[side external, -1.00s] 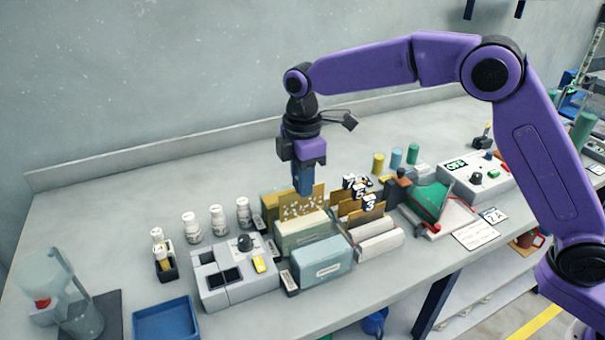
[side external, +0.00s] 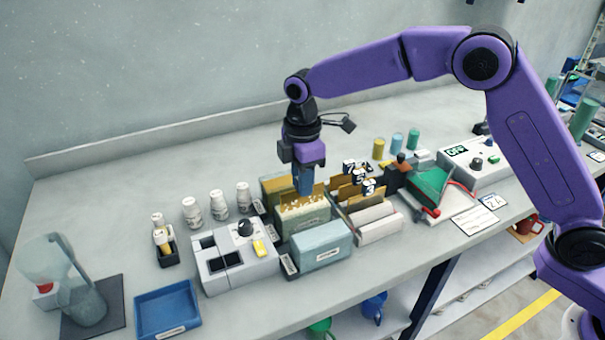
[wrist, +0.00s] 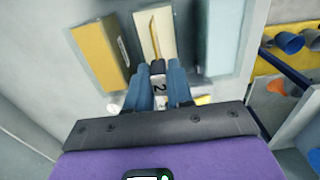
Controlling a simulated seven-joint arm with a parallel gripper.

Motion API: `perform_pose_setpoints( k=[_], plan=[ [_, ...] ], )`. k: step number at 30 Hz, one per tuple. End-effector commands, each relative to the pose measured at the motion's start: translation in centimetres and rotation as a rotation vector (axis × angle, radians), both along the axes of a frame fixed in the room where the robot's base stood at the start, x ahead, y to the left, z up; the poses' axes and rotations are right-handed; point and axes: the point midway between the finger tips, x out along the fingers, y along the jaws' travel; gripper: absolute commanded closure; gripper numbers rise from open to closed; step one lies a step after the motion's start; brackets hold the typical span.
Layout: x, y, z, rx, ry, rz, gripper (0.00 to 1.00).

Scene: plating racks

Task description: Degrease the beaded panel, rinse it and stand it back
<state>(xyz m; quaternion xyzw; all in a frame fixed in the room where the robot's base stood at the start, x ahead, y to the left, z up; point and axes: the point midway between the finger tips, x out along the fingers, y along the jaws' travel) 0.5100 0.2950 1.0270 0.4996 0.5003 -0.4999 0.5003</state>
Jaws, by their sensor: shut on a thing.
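My gripper (side external: 304,188) is shut on the beaded panel (side external: 319,191), a thin brown plate, and holds it upright in the middle tank (side external: 303,222). The panel's lower part is hidden inside the tank. Pale specks show along the tank's top; I cannot tell if they are beads or foam. In the wrist view, blue fingers (wrist: 160,88) grip a tag marked 2, and the panel's thin edge (wrist: 155,40) lies within the cream tank opening. The yellowish tank (side external: 277,190) is behind, and the pale blue-grey tank (side external: 322,247) in front.
The rack (side external: 372,218) to the right holds several brown panels with numbered black tags. A grey control box (side external: 235,262) and several white bottles (side external: 218,205) stand left. A blue tray (side external: 167,308) lies front left. A green wedge-shaped item (side external: 428,188) stands right of the rack.

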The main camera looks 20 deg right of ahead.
Motion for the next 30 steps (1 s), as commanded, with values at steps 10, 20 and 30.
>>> perform_pose_setpoints(
  k=[10, 20, 30],
  plan=[
    [0.0, 0.0, -1.3, 0.000, 0.000, 0.000, 1.00],
    [0.0, 0.0, -2.6, 0.000, 0.000, 0.000, 1.00],
    [0.0, 0.0, -3.5, 0.000, 0.000, 0.000, 1.00]
  ],
)
